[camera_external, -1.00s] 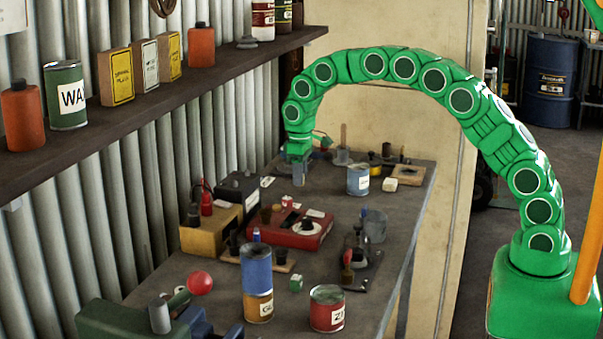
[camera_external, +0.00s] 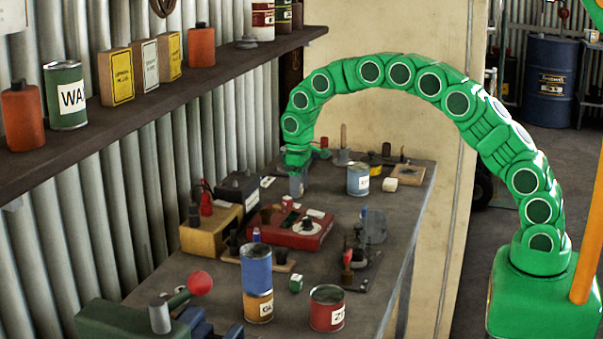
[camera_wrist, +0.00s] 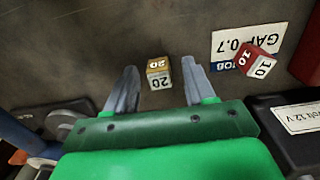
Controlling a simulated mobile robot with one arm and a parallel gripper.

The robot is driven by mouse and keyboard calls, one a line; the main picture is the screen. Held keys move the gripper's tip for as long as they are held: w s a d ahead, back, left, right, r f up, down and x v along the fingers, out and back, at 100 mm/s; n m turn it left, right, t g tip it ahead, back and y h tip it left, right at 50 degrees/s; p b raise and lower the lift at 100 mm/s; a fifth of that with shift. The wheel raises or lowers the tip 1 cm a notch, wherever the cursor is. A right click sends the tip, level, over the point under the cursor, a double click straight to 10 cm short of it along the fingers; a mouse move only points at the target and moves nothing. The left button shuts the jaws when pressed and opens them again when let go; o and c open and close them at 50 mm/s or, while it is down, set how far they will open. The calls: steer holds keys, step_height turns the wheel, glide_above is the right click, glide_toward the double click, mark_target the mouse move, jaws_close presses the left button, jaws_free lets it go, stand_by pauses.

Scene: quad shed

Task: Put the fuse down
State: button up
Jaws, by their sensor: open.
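A small cube-shaped fuse (camera_wrist: 159,73), yellow-brown on top and marked 20 on a white side, sits on the dark bench top in the wrist view. My gripper (camera_wrist: 160,68) is open, its two grey fingers standing either side of this fuse with a gap on each side. In the external view my gripper (camera_external: 297,184) is low over the far left part of the bench, and the fuse there is hidden or too small to tell. A second fuse (camera_wrist: 252,61), red and white and marked 10, lies by a white card (camera_wrist: 228,45) lettered GAP 0.7.
A black box (camera_wrist: 290,123) with a 12 V label stands close at my gripper's right in the wrist view. Bare bench (camera_external: 335,207) shows between the case and can.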

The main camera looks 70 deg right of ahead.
steer(key=shift+r, duration=0.1)
step_height(320, 180, up, 7)
steer(key=shift+f, duration=0.2)
steer(key=shift+s+r, duration=0.1)
steer(key=shift+r, duration=0.4)
steer(key=s+a+r, duration=0.3)
steer(key=s+r, duration=0.1)
steer(key=s, duration=0.4)
steer(key=s+a+r, duration=0.3)
steer(key=s+a, duration=0.1)
steer(key=s, duration=0.3)
steer(key=s+a+r, duration=0.3)
steer(key=s+r, duration=0.1)
steer(key=s, duration=0.4)
steer(key=s+a+f+g, duration=0.1)
steer(key=s+a, duration=0.1)
steer(key=s, duration=1.3)
steer(key=s+a+f, duration=0.1)
steer(key=s+a, duration=0.2)
steer(key=s, duration=1.3)
steer(key=shift+s+f+g, duration=0.15)
steer(key=shift+f+g, duration=0.2)
steer(key=shift+g, duration=0.05)
steer(key=shift+o, duration=0.4)
